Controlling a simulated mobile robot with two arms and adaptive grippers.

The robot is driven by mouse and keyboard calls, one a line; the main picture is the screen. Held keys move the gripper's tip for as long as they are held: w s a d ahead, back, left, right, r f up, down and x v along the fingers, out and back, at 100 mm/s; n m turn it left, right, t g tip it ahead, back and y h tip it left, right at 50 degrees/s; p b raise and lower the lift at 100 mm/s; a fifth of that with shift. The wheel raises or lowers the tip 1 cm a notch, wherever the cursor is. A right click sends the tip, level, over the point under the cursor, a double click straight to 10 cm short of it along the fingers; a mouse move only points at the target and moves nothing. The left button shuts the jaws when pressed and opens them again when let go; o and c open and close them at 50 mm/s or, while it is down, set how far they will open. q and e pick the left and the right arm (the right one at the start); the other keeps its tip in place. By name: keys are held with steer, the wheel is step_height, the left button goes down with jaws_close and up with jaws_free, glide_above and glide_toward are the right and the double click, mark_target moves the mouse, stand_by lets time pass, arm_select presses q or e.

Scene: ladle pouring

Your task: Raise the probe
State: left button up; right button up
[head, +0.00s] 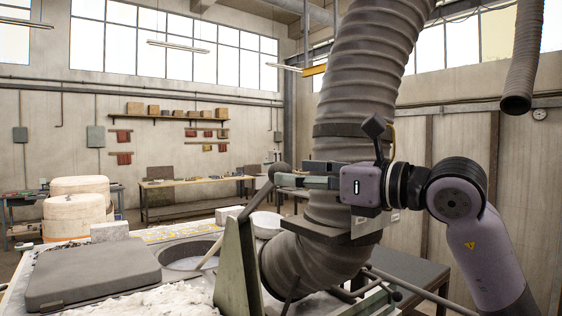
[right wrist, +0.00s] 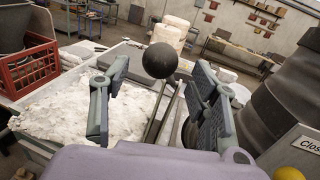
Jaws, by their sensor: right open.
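A dark ball knob (head: 280,169) sits on top of a slanted lever rod (head: 256,198) beside the furnace. In the right wrist view the dark ball knob (right wrist: 161,61) shows between the two finger tips, with rods below it. My right gripper (head: 277,181) is open at the knob. I cannot tell whether a finger touches it. A pale thin rod (head: 209,252) slants into the round furnace opening (head: 184,262); it may be the probe, but its lower end is hidden. My left gripper is out of view.
A large ribbed duct (head: 362,80) stands right behind my right gripper. A grey slab lid (head: 92,272) lies left of the opening. A green upright plate (head: 238,270) stands in front. A red crate (right wrist: 28,68) stands left in the wrist view.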

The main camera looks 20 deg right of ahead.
steer(key=p+x, duration=0.1)
steer(key=x, duration=0.3)
steer(key=shift+w+a, duration=0.25)
steer(key=shift+w, duration=0.1)
jaws_close()
stand_by(0.5)
